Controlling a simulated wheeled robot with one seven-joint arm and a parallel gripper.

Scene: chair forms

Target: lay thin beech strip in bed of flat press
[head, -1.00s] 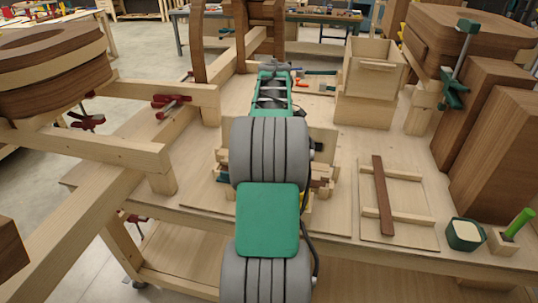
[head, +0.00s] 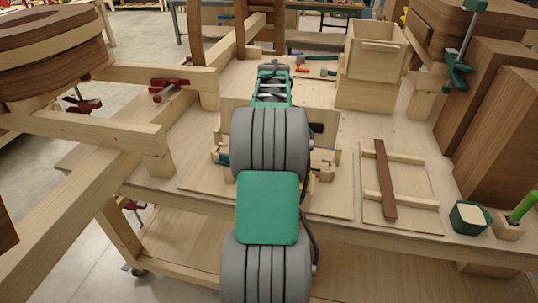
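My arm runs up the middle of the head view, and its far end, with my gripper (head: 274,72), is over the bench. The fingertips cannot be made out, so I cannot tell whether they are open or shut or hold anything. Behind my arm stands a pale wooden fixture with an upright board (head: 323,134) and small blocks, on a flat base board. It may be the flat press; my arm hides its middle. I cannot make out a thin beech strip. A dark brown strip (head: 385,178) lies across two pale rails on a board (head: 418,216) at the right.
A green-rimmed tub (head: 470,217) and a block with a green handle (head: 509,229) stand at the bench's right front. A pale open box (head: 374,54) is at the back. Tall brown blocks (head: 488,105) stand at the right. Pale beams with red clamps (head: 167,86) occupy the left.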

